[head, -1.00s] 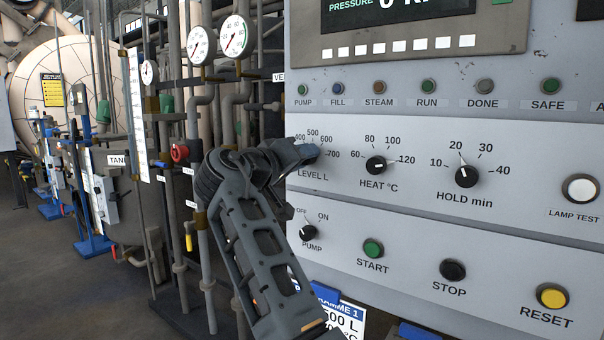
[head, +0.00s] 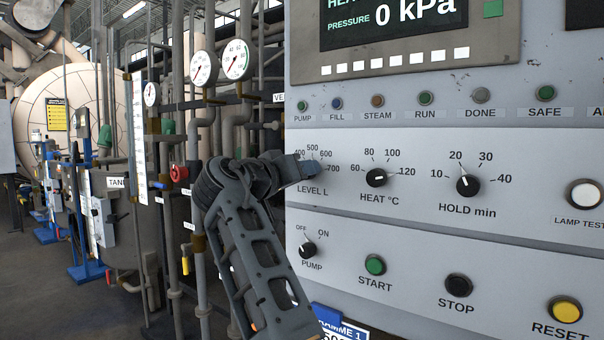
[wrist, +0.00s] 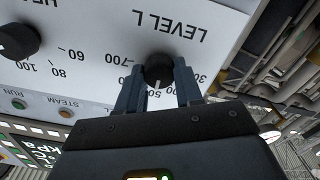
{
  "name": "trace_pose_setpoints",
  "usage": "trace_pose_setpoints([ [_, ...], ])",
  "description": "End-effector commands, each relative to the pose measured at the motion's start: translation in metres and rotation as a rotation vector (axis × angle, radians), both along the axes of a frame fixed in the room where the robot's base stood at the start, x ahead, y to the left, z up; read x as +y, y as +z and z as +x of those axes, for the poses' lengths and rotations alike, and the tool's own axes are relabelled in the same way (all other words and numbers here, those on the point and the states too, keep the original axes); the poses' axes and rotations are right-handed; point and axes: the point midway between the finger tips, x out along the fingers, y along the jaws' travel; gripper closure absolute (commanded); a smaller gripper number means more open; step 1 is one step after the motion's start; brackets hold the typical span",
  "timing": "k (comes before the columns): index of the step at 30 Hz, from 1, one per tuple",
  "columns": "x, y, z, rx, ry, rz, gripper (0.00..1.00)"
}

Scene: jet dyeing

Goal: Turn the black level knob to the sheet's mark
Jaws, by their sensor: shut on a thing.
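The black level knob (wrist: 159,70) sits on the grey panel under the upside-down LEVEL L label in the wrist view. Its white pointer line aims down towards the middle numbers of the scale, near 500, which my fingers partly cover. My gripper (wrist: 158,86) has one finger on each side of the knob and is shut on it. In the head view my gripper (head: 308,168) reaches the level dial from the left and hides the knob. The sheet (head: 340,328), with a PROGRAMME 1 heading, shows only its top at the bottom edge; its level figure is cut off.
The heat knob (head: 376,178) and hold knob (head: 468,185) are to the right on the same panel. The pump switch (head: 307,250), START button (head: 375,265) and STOP button (head: 459,285) are below. Pipes and gauges stand left of the panel.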

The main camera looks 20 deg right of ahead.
Motion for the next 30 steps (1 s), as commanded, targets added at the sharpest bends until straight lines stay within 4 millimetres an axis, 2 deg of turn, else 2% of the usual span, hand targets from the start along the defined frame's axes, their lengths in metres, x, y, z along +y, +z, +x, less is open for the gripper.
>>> trace_pose_setpoints([
  [1,0.002,-0.001,0.0,0.001,0.002,0.0,0.95],
  [2,0.002,-0.001,0.0,0.001,0.002,0.0,0.62],
  [9,0.001,0.0,0.0,0.001,0.001,0.0,0.39],
  [19,0.006,0.0,-0.003,0.0,0.002,0.0,0.39],
  [30,0.051,0.0,-0.036,0.001,0.003,0.0,0.39],
])
